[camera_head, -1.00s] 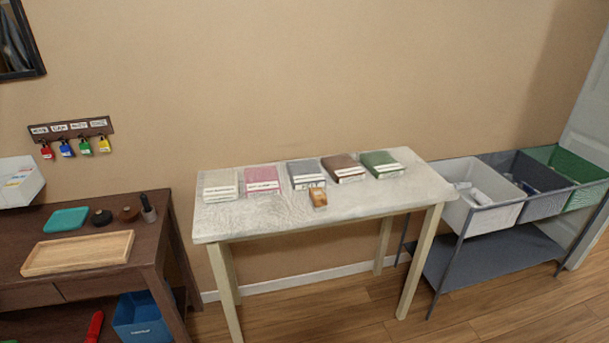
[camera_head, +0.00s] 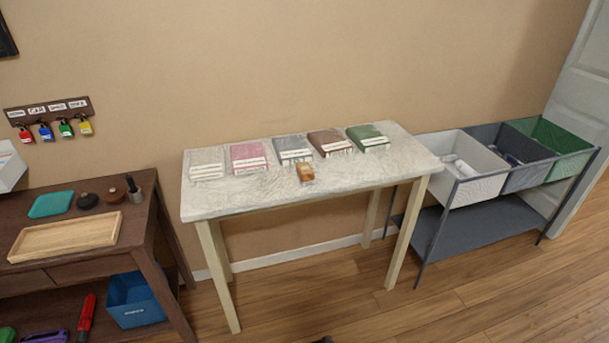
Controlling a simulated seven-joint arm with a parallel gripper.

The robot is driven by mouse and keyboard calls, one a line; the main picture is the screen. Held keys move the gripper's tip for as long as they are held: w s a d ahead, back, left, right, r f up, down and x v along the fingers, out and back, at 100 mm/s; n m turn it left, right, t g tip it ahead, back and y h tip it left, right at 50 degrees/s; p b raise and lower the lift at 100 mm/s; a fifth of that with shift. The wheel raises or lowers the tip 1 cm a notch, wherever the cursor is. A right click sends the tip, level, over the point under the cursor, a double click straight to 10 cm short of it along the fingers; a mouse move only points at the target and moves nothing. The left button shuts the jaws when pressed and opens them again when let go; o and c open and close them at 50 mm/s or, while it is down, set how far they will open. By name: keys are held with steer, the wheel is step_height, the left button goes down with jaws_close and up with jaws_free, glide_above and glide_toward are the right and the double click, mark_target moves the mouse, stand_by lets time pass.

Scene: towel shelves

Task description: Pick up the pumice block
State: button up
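I cannot tell for sure which thing is the pumice block. A small orange-brown block with a pale label (camera_head: 305,173) lies near the middle of the light table (camera_head: 330,192). Behind it is a row of larger flat labelled items: whitish (camera_head: 207,160), pink (camera_head: 248,155), grey (camera_head: 292,147), brown (camera_head: 329,139) and green (camera_head: 367,134). My gripper is not recognisable in view; a small dark shape shows at the bottom edge, too cut off to identify.
A dark brown desk (camera_head: 135,225) at left holds a wooden tray (camera_head: 65,237), a teal item (camera_head: 50,205), dark round items and a dark bottle (camera_head: 133,188). A blue bin (camera_head: 137,300) sits below. A rack of bins (camera_head: 480,188) stands right. The floor in front is clear.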

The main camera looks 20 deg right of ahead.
stand_by(0.4)
steer(key=o, duration=1.1)
